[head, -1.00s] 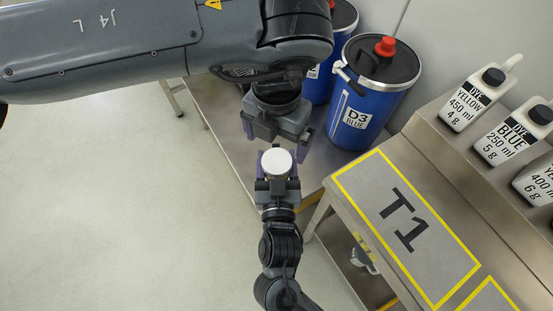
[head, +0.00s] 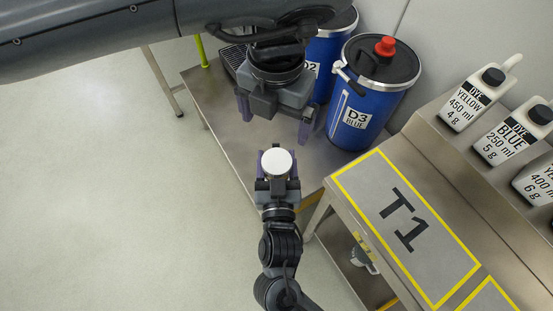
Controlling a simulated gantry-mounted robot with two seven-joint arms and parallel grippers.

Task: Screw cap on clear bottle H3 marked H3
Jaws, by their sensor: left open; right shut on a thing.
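A round white cap (head: 277,162) shows from above at my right gripper (head: 277,172), between its purple fingers. My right gripper is shut on the thing under this cap, which I take to be the bottle. The bottle's body and any H3 marking are hidden beneath the cap and the gripper. From this angle I cannot tell how tightly the cap sits. My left gripper (head: 276,122) is open and empty, with its purple fingers spread wide. It is apart from the cap, above it in the picture.
A blue drum marked D3 (head: 357,105) and a drum marked D2 (head: 328,62) stand on the metal bench (head: 222,118). A table area marked T1 (head: 395,205) is bare. White dye bottles (head: 507,135) line the right shelf. Open floor lies left.

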